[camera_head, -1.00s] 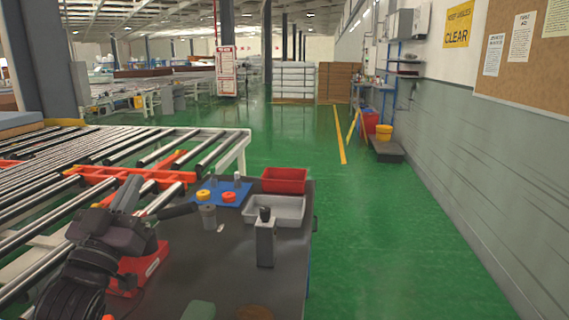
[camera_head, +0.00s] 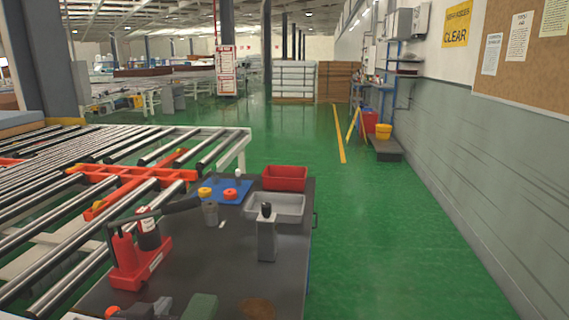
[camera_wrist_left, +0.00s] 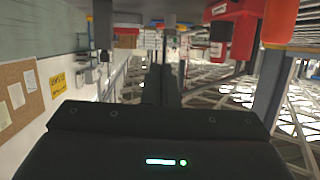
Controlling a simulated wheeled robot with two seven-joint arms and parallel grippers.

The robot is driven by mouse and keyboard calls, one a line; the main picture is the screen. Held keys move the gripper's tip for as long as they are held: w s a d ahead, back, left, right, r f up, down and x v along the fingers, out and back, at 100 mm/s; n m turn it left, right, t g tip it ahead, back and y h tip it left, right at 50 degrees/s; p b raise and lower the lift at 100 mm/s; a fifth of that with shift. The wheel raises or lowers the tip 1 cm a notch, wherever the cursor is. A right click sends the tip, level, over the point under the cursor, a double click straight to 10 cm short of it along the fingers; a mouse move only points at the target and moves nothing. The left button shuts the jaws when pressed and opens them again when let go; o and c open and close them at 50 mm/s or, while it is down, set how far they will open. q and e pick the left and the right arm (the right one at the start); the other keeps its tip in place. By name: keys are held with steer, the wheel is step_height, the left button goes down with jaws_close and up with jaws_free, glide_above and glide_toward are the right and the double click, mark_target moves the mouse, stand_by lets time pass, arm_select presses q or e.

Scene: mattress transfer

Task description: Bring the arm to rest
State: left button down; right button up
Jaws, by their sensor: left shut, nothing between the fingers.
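My left gripper (camera_head: 163,304) shows only as a small grey piece at the bottom edge of the head view, low over the dark cart top (camera_head: 185,270). In the left wrist view its two dark fingers (camera_wrist_left: 162,84) lie together, shut, with nothing between them. The rest of the left arm is out of the head view. My right gripper is in neither view.
A red holder (camera_head: 140,265) with a dark bottle (camera_head: 148,230) stands at the cart's left. A grey dispenser (camera_head: 266,238), grey tray (camera_head: 275,208), red bin (camera_head: 285,178) and blue mat (camera_head: 222,190) are on it. A roller conveyor (camera_head: 60,200) runs at left; green floor (camera_head: 390,240) is clear at right.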

arm_select(q)
steer(key=s+d+f+m+g, duration=0.1)
steer(key=s+d+f+g, duration=0.1)
steer(key=s+f+g, duration=0.6)
steer(key=s+d+f+m+g, duration=0.1)
steer(key=s+d+f+g, duration=0.15)
steer(key=s+f, duration=0.8)
steer(key=s+f+g+p, duration=0.2)
steer(key=s+f, duration=0.1)
steer(key=f, duration=2.3)
steer(key=s+a+f, duration=0.2)
steer(key=s+f, duration=0.6)
steer(key=s, duration=0.1)
steer(key=s+a+f+p, duration=0.1)
steer(key=s+a+f, duration=0.1)
steer(key=s+f, duration=0.6)
steer(key=shift+s+f+g+p, duration=0.3)
steer(key=shift+s+g, duration=0.15)
steer(key=shift+s, duration=0.8)
